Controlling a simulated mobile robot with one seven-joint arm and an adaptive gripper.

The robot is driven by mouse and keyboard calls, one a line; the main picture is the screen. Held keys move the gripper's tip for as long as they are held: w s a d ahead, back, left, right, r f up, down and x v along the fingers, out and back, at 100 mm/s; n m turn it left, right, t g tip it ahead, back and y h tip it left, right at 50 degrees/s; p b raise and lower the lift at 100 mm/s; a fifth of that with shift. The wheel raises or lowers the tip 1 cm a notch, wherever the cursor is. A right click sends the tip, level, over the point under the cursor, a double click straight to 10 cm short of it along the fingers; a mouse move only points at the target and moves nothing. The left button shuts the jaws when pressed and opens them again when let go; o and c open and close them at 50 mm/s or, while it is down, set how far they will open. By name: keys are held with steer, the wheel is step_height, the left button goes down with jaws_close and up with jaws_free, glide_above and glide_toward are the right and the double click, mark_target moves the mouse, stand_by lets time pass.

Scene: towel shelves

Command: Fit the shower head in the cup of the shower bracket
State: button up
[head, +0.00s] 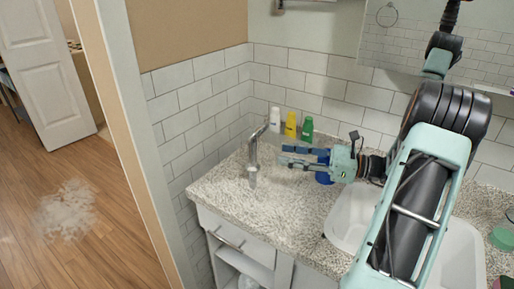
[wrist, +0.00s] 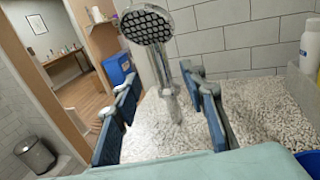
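The chrome shower head stands upright on the speckled counter, with its handle (head: 253,160) down and its round perforated face (wrist: 147,25) at the top. My gripper (head: 283,156) is open and empty, its fingers pointing left toward the handle with a small gap between. In the wrist view the handle lies in line with the space between the two fingertips (wrist: 160,80), beyond them. I cannot make out the shower bracket or its cup for certain in either view.
White (head: 275,116), yellow (head: 290,124) and green (head: 307,129) bottles stand along the tiled wall behind. A blue container (head: 323,178) is by my gripper. A white sink (head: 345,232) lies to the right, under my arm. The counter's front left is clear.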

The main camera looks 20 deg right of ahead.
glide_above(254, 167)
steer(key=w, duration=0.1)
steer(key=shift+d+r, duration=0.15)
steer(key=shift+r, duration=0.05)
jaws_close()
stand_by(0.4)
